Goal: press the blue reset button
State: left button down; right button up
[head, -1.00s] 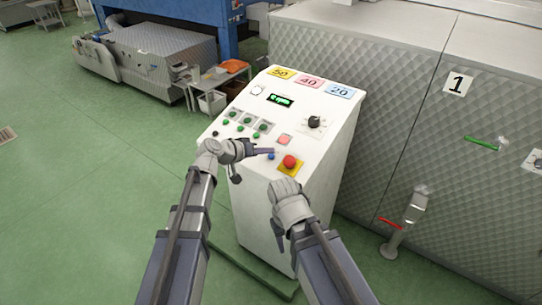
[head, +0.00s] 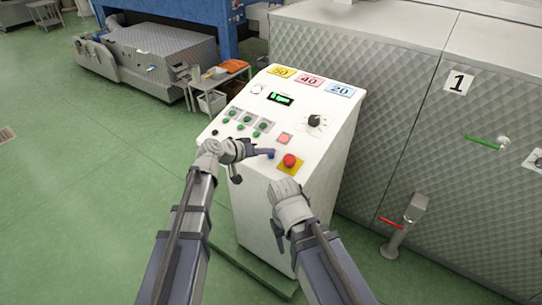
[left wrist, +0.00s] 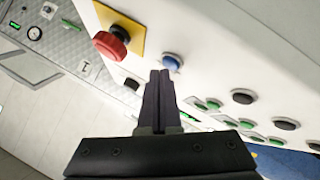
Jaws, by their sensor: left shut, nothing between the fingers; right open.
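The blue reset button (head: 271,155) is on the sloped top of the white control console (head: 265,205), left of the red emergency button (head: 290,161) on its yellow plate. My left gripper (head: 268,153) is shut and empty, its fingertips at the blue button and partly covering it in the head view. In the left wrist view the blue button (left wrist: 172,61) shows just beyond the shut fingertips (left wrist: 160,74); I cannot tell whether they touch it. My right gripper (head: 279,240) is open and empty, low in front of the console.
A quilted metal machine (head: 370,110) stands close on the right. Open green floor (head: 90,190) lies to the left.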

pick_arm(q)
jog(key=shift+d+f+b, duration=0.1)
jog(key=shift+f+b, duration=0.25)
jog(key=shift+b, duration=0.05)
dwell(0.6)
jog(key=shift+r, duration=0.1)
jog(key=shift+s+r+p, duration=0.1)
jog(key=shift+r+p, duration=0.6)
jog(key=shift+p, duration=0.1)
jog(key=r+p, duration=0.3)
jog(key=s+a+r+p, duration=0.1)
jog(key=shift+s+r+p, duration=0.1)
jog(key=shift+r+p, duration=0.3)
dwell(0.7)
